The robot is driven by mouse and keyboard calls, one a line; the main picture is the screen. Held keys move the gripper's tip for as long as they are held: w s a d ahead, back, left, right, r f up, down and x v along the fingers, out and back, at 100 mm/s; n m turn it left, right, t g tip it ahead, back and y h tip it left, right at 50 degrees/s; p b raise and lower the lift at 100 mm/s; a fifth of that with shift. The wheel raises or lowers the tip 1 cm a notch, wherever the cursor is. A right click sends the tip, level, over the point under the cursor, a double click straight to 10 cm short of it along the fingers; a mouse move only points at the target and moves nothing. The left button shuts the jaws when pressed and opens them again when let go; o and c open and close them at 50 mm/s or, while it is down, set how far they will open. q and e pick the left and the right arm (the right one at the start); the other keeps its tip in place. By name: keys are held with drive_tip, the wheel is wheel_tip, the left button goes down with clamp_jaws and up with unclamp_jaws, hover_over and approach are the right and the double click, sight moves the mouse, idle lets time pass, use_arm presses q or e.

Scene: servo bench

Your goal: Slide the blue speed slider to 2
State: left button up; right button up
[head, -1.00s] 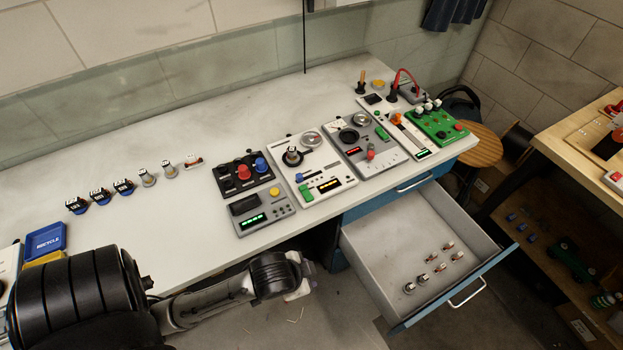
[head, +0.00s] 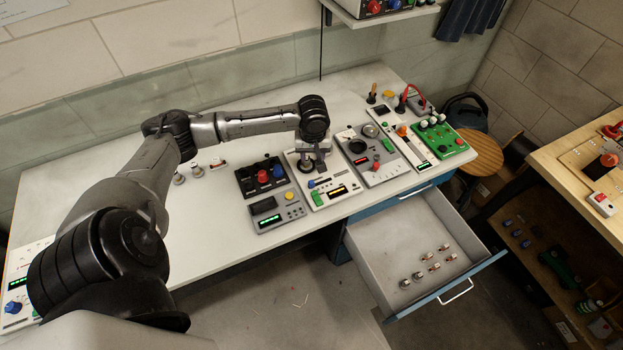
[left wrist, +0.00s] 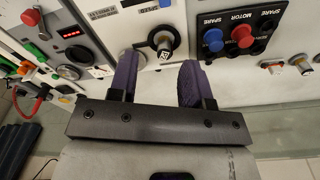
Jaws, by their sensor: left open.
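The blue speed slider (head: 311,184) sits on a white panel (head: 319,205), left of a lit display and above a green switch. In the left wrist view, a bit of blue (left wrist: 166,3) shows at the top edge beside the word SPEED. My left gripper (head: 312,166) is above the upper part of this panel, a short way from the slider. Its purple fingers (left wrist: 158,65) are apart with nothing held. A round knob with a white label (left wrist: 164,43) shows just beyond the gap between them. The slider's scale is too small to read.
A black and grey panel pair with red and blue knobs (head: 263,176) stands left of the white panel. A grey panel (head: 376,158) with a red knob stands right of it. An open drawer (head: 372,245) holding small parts juts out below. A green box (head: 442,138) stands farther right.

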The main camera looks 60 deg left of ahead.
sight(311, 182)
use_arm(q)
drive_tip(key=f+n, duration=0.1)
drive_tip(key=f, duration=0.3)
drive_tip(key=f+n+b, duration=0.1)
drive_tip(key=f+n, duration=0.1)
drive_tip(key=f, duration=0.2)
drive_tip(key=f+n, duration=0.1)
drive_tip(key=f, duration=0.3)
drive_tip(key=shift+s+d+f+n+h, duration=0.15)
drive_tip(key=shift+s+f+n+h, duration=0.1)
drive_tip(key=shift+f+n+h, duration=0.15)
drive_tip(key=shift+f, duration=0.75)
drive_tip(key=c, duration=0.7)
clamp_jaws()
